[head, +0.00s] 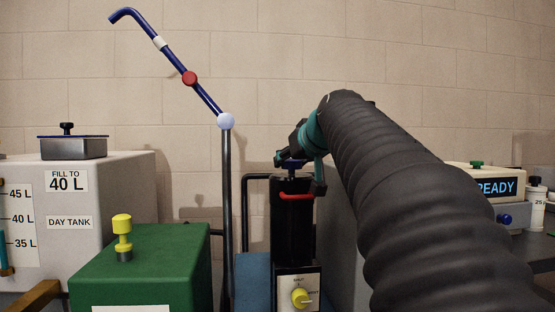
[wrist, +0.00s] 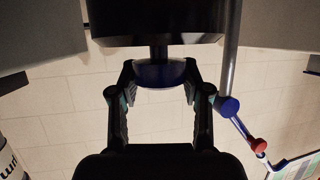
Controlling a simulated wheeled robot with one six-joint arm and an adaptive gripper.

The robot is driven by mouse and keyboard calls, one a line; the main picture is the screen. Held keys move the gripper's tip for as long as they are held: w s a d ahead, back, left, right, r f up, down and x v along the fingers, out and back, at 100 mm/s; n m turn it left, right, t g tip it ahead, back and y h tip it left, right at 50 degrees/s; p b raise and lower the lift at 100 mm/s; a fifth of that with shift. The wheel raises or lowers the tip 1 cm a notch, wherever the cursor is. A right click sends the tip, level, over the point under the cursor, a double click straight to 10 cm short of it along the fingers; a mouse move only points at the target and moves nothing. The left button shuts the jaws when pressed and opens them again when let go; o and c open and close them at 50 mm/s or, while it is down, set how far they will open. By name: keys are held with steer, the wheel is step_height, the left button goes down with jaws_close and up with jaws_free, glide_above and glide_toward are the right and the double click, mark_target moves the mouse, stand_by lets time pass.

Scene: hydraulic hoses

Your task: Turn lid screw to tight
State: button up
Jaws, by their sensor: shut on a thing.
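The lid screw appears to be a dark blue round knob (head: 291,164) on a short stem on top of a tall black canister (head: 292,230). My gripper (head: 300,170) is over the top of the canister, its fingers down around the knob. In the wrist view the knob (wrist: 158,75) sits between the two fingertips of my gripper (wrist: 160,82), below the dark canister body (wrist: 150,18). The gripper is shut on the knob. The thread under the knob is hidden, so how tight it is cannot be told.
A green box (head: 140,265) with a yellow knob and a white day tank (head: 130,185) stand further left.

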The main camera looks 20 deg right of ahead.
steer(key=o, duration=1.2)
steer(key=v, duration=1.2)
